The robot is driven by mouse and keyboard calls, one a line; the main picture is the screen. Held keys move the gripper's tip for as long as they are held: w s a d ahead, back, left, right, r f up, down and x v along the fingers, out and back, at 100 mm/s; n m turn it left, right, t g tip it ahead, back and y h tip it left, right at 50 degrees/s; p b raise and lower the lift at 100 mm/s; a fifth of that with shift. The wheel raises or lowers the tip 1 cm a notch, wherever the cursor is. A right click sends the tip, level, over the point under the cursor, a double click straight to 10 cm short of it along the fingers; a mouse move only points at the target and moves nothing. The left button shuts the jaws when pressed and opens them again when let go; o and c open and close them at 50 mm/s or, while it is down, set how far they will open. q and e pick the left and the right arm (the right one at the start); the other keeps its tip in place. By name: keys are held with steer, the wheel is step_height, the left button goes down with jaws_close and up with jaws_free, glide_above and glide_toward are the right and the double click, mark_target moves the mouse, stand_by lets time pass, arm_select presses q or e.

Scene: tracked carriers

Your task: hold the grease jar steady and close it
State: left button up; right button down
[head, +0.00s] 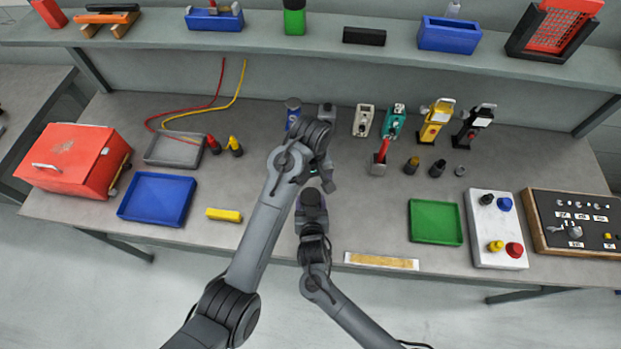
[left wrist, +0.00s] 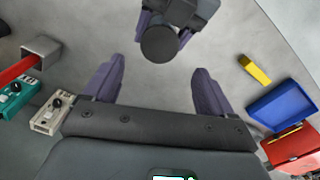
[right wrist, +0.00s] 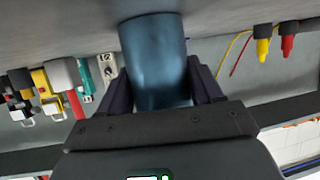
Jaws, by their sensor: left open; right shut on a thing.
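The grease jar (right wrist: 155,60) is a steel-blue cylinder between the fingers of my right gripper (right wrist: 158,68) in the right wrist view. That gripper is shut on it. In the left wrist view the jar's round dark top (left wrist: 158,44) faces my left gripper (left wrist: 158,68). I cannot tell whether that top is a lid or an open mouth. My left gripper is open, with nothing between its fingers, and stands apart from the jar. In the head view my right gripper (head: 312,203) is over the middle front of the bench; my left arm partly blocks that area.
A blue can (head: 292,115) stands behind my left arm. A blue tray (head: 158,199), a yellow block (head: 224,215) and a red toolbox (head: 75,160) lie left. A red-handled tool (head: 380,160), a green tray (head: 435,222) and a button box (head: 496,230) are right.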

mark_target(311, 196)
arm_select(q)
steer(key=shift+f, duration=0.1)
steer(key=shift+f, duration=3.9)
steer(key=c, duration=1.1)
steer(key=m, duration=0.9)
steer(key=shift+m, duration=0.4)
